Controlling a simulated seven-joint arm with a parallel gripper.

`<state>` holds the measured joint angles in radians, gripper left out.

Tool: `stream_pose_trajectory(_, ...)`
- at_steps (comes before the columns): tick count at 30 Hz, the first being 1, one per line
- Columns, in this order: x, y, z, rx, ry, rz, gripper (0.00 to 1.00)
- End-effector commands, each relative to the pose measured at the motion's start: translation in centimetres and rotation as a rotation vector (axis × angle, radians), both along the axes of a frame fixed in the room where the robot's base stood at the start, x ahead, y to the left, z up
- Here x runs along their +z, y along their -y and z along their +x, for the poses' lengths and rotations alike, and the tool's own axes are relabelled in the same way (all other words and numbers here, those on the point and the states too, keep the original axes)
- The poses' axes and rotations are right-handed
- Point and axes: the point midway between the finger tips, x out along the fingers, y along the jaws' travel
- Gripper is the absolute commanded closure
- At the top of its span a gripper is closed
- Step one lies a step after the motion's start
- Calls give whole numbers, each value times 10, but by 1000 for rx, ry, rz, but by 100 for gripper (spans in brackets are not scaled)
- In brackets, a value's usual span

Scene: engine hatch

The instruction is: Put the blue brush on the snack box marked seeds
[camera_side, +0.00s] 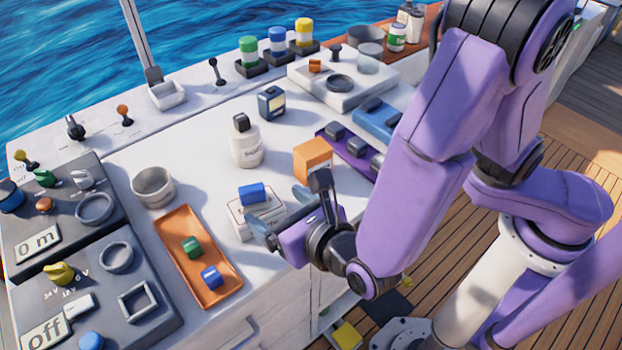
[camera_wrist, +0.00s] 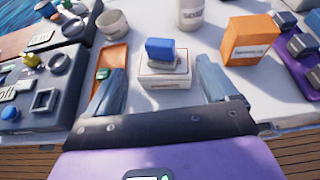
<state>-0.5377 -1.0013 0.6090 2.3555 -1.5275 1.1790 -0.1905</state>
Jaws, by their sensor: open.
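The blue brush (camera_side: 252,193) lies on top of a small white box (camera_side: 243,222), its blue back facing up. In the wrist view the brush (camera_wrist: 160,48) rests on the white box (camera_wrist: 165,82), with a pale grey layer under the blue. The print on the box's front is too small to read, so I cannot confirm that it says seeds. My gripper (camera_side: 283,214) is at the near side of the box. In the wrist view my gripper (camera_wrist: 160,84) has its fingers wide apart, one on each side of the box, with nothing held.
An orange box (camera_side: 312,158) with a small label stands to the right. A white bottle (camera_side: 246,145) stands behind. An orange tray (camera_side: 178,236) at left holds a green item (camera_side: 192,247) and a blue item (camera_side: 211,278). A grey bowl (camera_side: 153,186) is beyond the tray.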

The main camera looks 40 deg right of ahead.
Motion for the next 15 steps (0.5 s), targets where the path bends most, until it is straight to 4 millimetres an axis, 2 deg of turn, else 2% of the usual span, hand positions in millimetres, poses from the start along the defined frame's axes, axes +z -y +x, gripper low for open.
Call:
stream_pose_trajectory(5,0,1,0,-3,-1,1,14)
stream_pose_trajectory(8,4,11,4,-43,-10,22,14)
stream_pose_trajectory(11,11,38,12,-156,-40,82,14)
stream_pose_trajectory(15,23,98,19,-407,-114,222,14)
